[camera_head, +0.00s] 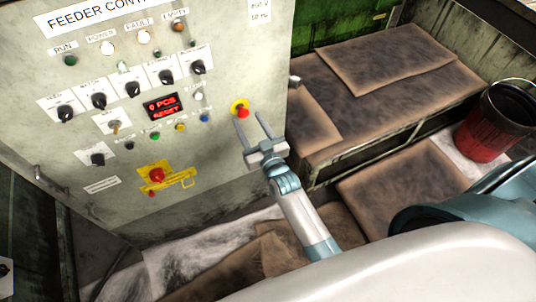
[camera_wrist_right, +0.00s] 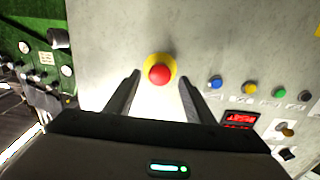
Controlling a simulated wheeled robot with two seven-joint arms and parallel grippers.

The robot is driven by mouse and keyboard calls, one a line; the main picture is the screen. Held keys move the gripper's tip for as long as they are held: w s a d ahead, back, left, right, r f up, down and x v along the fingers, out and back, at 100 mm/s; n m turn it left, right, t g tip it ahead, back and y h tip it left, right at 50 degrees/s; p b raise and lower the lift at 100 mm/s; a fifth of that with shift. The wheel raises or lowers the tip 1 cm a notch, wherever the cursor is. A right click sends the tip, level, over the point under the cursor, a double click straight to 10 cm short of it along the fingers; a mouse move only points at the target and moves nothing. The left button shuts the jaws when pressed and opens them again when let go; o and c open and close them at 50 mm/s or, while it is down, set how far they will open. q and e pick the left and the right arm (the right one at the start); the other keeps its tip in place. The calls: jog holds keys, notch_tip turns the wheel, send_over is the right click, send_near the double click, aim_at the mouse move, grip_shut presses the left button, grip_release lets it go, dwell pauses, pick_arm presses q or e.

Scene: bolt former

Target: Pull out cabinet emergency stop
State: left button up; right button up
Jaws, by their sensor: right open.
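The cabinet emergency stop (camera_head: 242,111) is a red mushroom button on a yellow round base, at the right part of the grey feeder control cabinet (camera_head: 222,60). My right gripper (camera_head: 251,116) is open in front of it, with its two fingers pointing at the panel. In the right wrist view the red button (camera_wrist_right: 159,73) shows between and just beyond the open fingertips (camera_wrist_right: 159,78). I cannot tell whether the fingers touch it; nothing is gripped. My left gripper is not in view.
A second red knob (camera_head: 156,175) on a yellow plate sits lower left on the cabinet. Several black switches, coloured buttons and a red display (camera_head: 162,106) fill the panel. Brown-covered boxes (camera_head: 390,90) and a red and black bucket (camera_head: 492,122) stand to the right.

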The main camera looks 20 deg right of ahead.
jog(key=s+b, duration=0.3)
jog(key=s, duration=1.3)
jog(key=shift+d+b, duration=0.3)
jog(key=shift+b, duration=0.1)
